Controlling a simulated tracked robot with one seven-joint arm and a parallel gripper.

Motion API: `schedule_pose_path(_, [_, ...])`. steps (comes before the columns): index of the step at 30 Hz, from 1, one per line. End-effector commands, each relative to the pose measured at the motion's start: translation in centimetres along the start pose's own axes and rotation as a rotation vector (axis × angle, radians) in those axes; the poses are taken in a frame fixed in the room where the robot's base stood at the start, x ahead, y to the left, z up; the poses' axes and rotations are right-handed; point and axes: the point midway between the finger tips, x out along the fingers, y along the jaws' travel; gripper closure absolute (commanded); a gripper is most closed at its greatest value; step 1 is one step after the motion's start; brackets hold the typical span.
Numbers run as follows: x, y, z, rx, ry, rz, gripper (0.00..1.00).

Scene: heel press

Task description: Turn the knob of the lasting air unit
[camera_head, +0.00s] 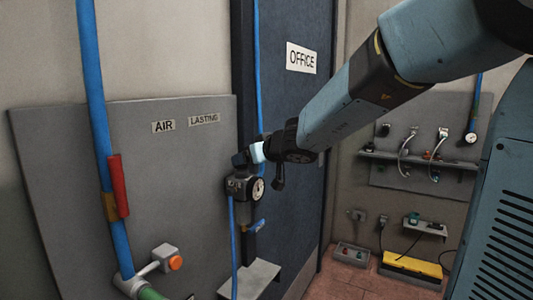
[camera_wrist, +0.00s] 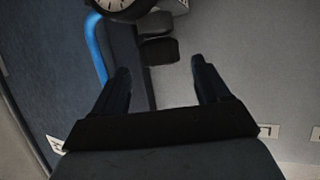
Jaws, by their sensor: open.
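In the wrist view the gauge (camera_wrist: 122,5) is cut by the top edge. A dark knob-like part (camera_wrist: 158,51) shows beside it, lying just beyond and between my fingertips. My gripper (camera_wrist: 160,68) is open, with nothing between its fingers. In the head view my gripper (camera_head: 240,159) is small and dark, at the top of the unit; there I cannot tell fingers from knob, or whether they touch.
A blue pipe (camera_head: 92,80) with a red handle (camera_head: 118,185) runs down at the left. An orange button (camera_head: 175,263) sits low on the panel. A small grey shelf (camera_head: 250,279) is below the unit. A blue OFFICE door (camera_head: 300,110) stands behind my arm.

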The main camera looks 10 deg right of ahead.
Motion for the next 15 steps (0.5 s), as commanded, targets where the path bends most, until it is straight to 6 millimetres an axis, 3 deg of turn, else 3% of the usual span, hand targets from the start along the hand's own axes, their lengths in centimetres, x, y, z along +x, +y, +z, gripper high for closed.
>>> schedule_pose_path(15, [-7.2,0.1,0.0,0.0,0.002,0.0,0.25])
